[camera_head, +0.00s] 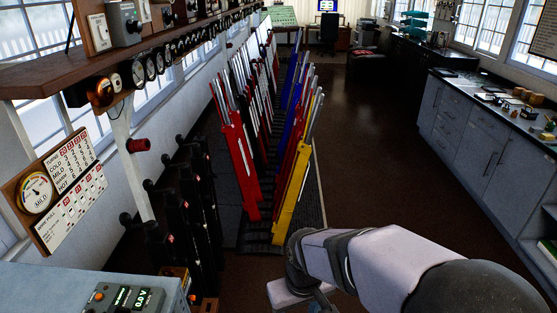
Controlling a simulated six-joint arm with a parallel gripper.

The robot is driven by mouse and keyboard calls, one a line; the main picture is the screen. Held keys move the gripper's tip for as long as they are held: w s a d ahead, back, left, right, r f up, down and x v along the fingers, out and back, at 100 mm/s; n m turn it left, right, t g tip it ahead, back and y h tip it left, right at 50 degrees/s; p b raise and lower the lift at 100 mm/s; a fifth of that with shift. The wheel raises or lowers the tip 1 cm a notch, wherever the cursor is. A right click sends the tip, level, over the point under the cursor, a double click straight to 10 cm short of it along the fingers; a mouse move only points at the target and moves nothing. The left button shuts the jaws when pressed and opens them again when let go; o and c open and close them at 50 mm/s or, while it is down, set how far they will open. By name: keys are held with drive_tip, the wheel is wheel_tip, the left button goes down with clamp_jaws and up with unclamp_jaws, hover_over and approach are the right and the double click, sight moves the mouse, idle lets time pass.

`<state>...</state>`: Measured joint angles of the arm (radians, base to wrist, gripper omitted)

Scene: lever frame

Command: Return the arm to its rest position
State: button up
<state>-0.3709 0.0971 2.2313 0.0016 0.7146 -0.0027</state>
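My arm (385,258) reaches in from the bottom right corner. Its pale link runs left to a dark joint (300,255), where it bends down toward the bottom edge. My gripper does not show; the lower end of the arm runs out of the picture. The lever frame (270,140) stands left of my arm, with rows of red, blue, black and yellow levers. The yellow lever (292,195) is the one closest to my arm in the picture. I see a gap of floor between the arm's upper edge and most levers.
A wooden shelf (150,45) with instruments hangs above the levers at left. A grey box with a display (130,298) is at bottom left. Grey cabinets (470,130) with a cluttered dark top line the right wall. The brown floor (360,150) between is clear.

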drive_tip(key=s+d+f+m+g, duration=0.1)
drive_tip(key=s+d+m, duration=0.3)
drive_tip(key=s+d, duration=0.5)
drive_tip(key=d, duration=0.3)
